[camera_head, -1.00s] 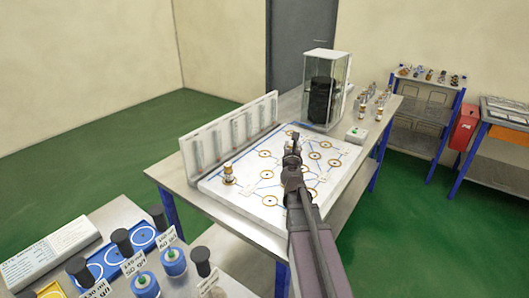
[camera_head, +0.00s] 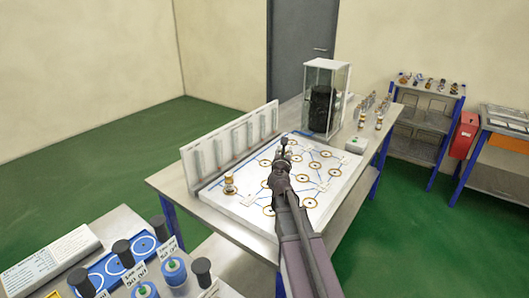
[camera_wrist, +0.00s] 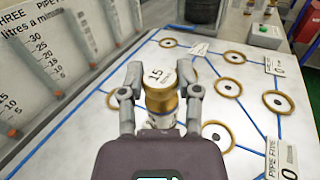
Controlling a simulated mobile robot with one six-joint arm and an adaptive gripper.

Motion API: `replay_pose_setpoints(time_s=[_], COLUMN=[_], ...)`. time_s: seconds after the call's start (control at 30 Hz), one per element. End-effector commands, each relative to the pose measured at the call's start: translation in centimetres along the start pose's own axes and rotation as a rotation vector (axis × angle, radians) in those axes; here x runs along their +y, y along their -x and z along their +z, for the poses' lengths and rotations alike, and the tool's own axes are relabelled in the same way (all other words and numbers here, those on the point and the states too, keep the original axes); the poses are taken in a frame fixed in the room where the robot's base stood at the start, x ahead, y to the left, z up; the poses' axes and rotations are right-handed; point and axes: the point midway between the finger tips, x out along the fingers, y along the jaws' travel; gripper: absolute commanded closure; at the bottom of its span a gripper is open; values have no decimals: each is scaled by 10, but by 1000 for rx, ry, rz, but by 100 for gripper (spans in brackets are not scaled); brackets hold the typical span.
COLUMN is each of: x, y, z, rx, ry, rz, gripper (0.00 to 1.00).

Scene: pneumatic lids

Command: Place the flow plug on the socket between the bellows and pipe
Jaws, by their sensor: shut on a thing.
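The flow plug (camera_wrist: 160,97), a brass piece with a white top marked 15, is between the two fingers of my gripper (camera_wrist: 159,84) in the wrist view. The gripper is shut on it. In the head view my gripper (camera_head: 284,146) is over the white board (camera_head: 235,199), and the plug is too small and dark to make out clearly. The board has several brass-ringed sockets joined by blue lines; one socket (camera_wrist: 217,135) shows just right of the plug. The plug's base and what lies under it are hidden, so I cannot tell whether it touches the board.
Another brass plug (camera_head: 229,184) stands at the board's left. A panel of scales (camera_head: 232,143) rises along the left edge. A glass case (camera_head: 325,98) with a black ribbed body stands behind. Small signs (camera_wrist: 275,66) stand among the sockets.

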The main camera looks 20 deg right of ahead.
Motion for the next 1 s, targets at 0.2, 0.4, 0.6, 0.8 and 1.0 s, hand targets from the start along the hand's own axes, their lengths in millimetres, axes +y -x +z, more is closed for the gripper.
replay_pose_setpoints(time_s=[0.2, 0.4, 0.6, 0.8, 1.0], x=[33, 58, 72, 72, 72], y=[-33, -57, -68, -69, -69], z=[-5, -9, -10, -10, -10], rx=[0, 0, 0, 0, 0], ry=[0, 0, 0, 0, 0], rz=[1, 0, 0, -1, -1], gripper=[100, 100, 100, 100, 100])
